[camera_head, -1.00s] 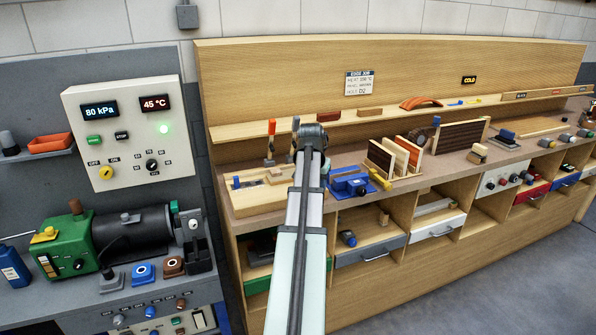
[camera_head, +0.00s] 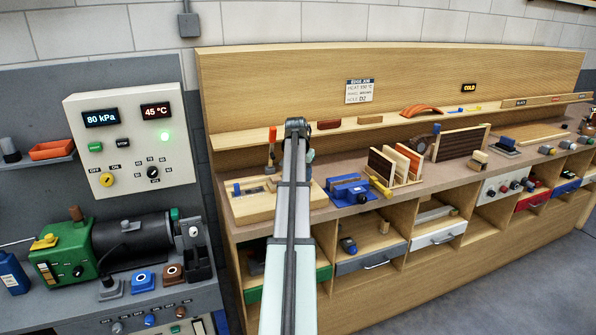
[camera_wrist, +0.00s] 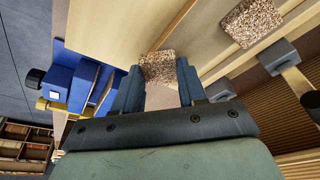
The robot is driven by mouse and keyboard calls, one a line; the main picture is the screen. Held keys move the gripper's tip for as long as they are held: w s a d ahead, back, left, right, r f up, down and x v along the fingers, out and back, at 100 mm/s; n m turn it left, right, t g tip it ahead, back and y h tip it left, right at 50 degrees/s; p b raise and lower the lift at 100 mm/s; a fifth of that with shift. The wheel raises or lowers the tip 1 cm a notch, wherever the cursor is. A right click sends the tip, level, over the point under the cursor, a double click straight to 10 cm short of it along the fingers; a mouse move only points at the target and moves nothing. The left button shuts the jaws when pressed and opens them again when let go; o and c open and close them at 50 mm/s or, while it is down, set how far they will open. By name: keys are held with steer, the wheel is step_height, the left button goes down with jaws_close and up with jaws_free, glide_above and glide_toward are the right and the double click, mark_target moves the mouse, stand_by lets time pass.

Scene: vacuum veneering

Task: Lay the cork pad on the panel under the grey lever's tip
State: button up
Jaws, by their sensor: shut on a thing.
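My gripper (camera_wrist: 158,84) is shut on a speckled brown cork pad (camera_wrist: 158,66), held between its fingertips. The pad is in front of the pale wooden panel (camera_wrist: 105,28); I cannot tell whether it touches. A second cork pad (camera_wrist: 252,20) lies on pale wood at the upper right of the wrist view. A blue-grey part (camera_wrist: 279,57) on a pale strip is below it; I cannot tell whether it belongs to the grey lever. In the head view, my arm hides the gripper, the held pad and part of the wooden board (camera_head: 252,207).
A blue vise-like device (camera_head: 348,190) stands right of the board; it also shows at the left of the wrist view (camera_wrist: 84,75). A rack of upright boards (camera_head: 397,165) stands further right. A control box (camera_head: 132,140) and a green-black machine (camera_head: 105,245) are at the left.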

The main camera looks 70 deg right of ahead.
steer(key=w+d, duration=0.3)
steer(key=shift+w+d, duration=0.1)
steer(key=shift+f, duration=0.3)
steer(key=shift+f, duration=0.1)
steer(key=o, duration=0.7)
steer(key=shift+o, duration=0.2)
steer(key=shift+a+r, duration=0.25)
steer(key=shift+r, duration=0.2)
steer(key=a, duration=1.2)
steer(key=shift+a+r, duration=0.1)
steer(key=shift+r, duration=0.15)
